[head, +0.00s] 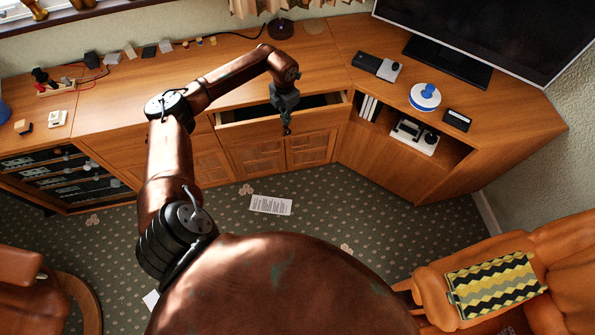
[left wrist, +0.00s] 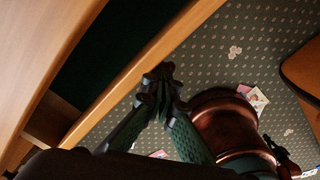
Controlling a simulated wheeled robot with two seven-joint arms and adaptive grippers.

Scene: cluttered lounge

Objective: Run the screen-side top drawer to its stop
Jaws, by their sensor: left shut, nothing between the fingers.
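The screen-side top drawer (head: 320,115) is in the wooden cabinet, left of the corner unit under the screen. It stands partly pulled out, with its dark interior showing behind the front panel. The left wrist view shows its dark inside (left wrist: 105,50) and the pale top edge of its front (left wrist: 135,72). My left gripper (head: 287,129) is shut and empty, pointing down at the drawer's front panel. In the left wrist view its closed fingertips (left wrist: 160,74) are at the outer side of that edge; I cannot tell whether they touch it. My right gripper is not in view.
The screen (head: 490,35) stands on the corner unit (head: 525,120), right of the drawer. A paper sheet (head: 270,204) lies on the patterned carpet (head: 310,220) below. An orange sofa (head: 570,255) is at the right. The carpet before the drawer is mostly clear.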

